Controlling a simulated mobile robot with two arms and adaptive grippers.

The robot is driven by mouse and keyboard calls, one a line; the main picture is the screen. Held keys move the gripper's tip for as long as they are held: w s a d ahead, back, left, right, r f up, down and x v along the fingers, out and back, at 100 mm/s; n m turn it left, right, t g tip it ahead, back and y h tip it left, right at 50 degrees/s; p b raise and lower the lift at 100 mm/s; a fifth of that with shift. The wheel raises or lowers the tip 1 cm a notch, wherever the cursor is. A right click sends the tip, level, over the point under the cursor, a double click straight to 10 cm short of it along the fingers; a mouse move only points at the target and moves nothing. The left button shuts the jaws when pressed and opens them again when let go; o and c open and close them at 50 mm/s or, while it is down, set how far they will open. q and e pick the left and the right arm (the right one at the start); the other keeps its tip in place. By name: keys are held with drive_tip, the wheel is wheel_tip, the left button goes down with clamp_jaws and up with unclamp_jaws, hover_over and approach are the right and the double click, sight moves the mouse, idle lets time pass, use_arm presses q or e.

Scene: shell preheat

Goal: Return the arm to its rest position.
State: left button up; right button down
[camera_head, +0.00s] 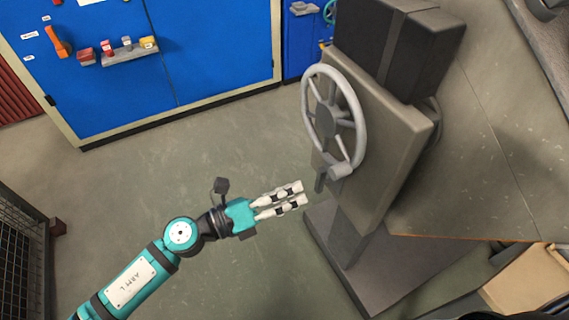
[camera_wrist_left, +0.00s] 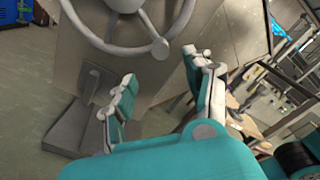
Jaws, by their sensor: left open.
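My left arm comes in from the lower left in the head view. Its left gripper (camera_head: 291,198) is open and empty, in front of the grey machine stand, with its fingers pointing right. In the left wrist view the gripper (camera_wrist_left: 160,95) shows two spread fingers with nothing between them. A grey spoked handwheel (camera_head: 358,110) on the stand is above and to the right of the fingertips, apart from them in the head view. The handwheel also shows at the top of the left wrist view (camera_wrist_left: 150,50). My right gripper is not in view.
The grey machine (camera_head: 385,150) stands on a flat base plate (camera_head: 400,270) at the right. A blue cabinet (camera_head: 200,50) with small switches is at the back. A dark mesh cage (camera_head: 18,250) is at the left edge. The floor (camera_head: 150,165) between them is clear.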

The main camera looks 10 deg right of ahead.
use_arm(q)
drive_tip(key=w+a+f+n+t+y+p, duration=0.1)
drive_tip(key=w+a+f+n+t+y, duration=0.25)
drive_tip(key=a+f+n, duration=0.5)
drive_tip(key=w+a+f+n+t+y+p, duration=0.25)
drive_tip(key=w+a+f+n+y, duration=0.25)
drive_tip(key=f+n, duration=0.6)
drive_tip(key=s+a+f+n+y, duration=0.45)
drive_tip(key=a+f, duration=0.25)
drive_tip(key=f, duration=0.4)
drive_tip(key=s+a+f+n+g+y, duration=0.2)
drive_tip(key=s+f, duration=0.6)
drive_tip(key=s, duration=0.4)
drive_tip(key=s+a+f+n+g+y+p, duration=0.1)
drive_tip(key=s+a+f+n+g, duration=0.4)
drive_tip(key=s, duration=0.7)
wheel_tip(320, 180, down, 4)
drive_tip(key=a+n, duration=0.2)
drive_tip(key=n, duration=0.2)
drive_tip(key=shift+s+r+y, duration=0.15)
drive_tip(key=shift+s+y, duration=0.25)
drive_tip(key=s+f+n+g, duration=0.1)
drive_tip(key=s, duration=0.3)
drive_tip(key=s+n+g, duration=0.1)
drive_tip(key=s, duration=0.3)
drive_tip(key=s+f+n+g+p, duration=0.1)
drive_tip(key=s, duration=0.4)
drive_tip(key=shift+a+f+n+g, duration=0.2)
drive_tip(key=shift+f+n+g, duration=0.1)
drive_tip(key=shift+c, duration=0.3)
